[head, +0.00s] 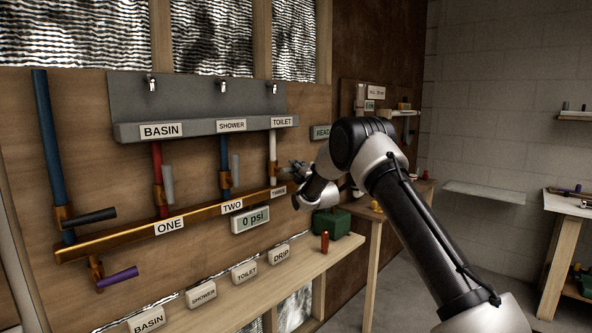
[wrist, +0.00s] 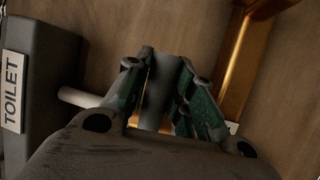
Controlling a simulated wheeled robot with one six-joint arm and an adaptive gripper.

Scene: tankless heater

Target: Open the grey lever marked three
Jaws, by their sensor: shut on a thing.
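The label THREE (head: 278,191) sits on the copper manifold (head: 120,238) below the white pipe (head: 272,147) under the TOILET sign (head: 282,121). My gripper (head: 292,169) is at the valve on that pipe, and mostly hides its lever in the head view. In the wrist view, my gripper (wrist: 163,68) is shut on the grey lever (wrist: 158,95), which lies between the two fingers. The white pipe (wrist: 78,97) shows at the left in the wrist view. The lever's exact angle is hard to tell.
Grey levers one (head: 168,184) and two (head: 236,164) hang beside the red and blue pipes. A black lever (head: 90,217) and a purple lever (head: 118,277) are at the left. The gauge (head: 251,219) reads 0 psi. A bench (head: 310,262) stands below, bearing a green box (head: 336,224).

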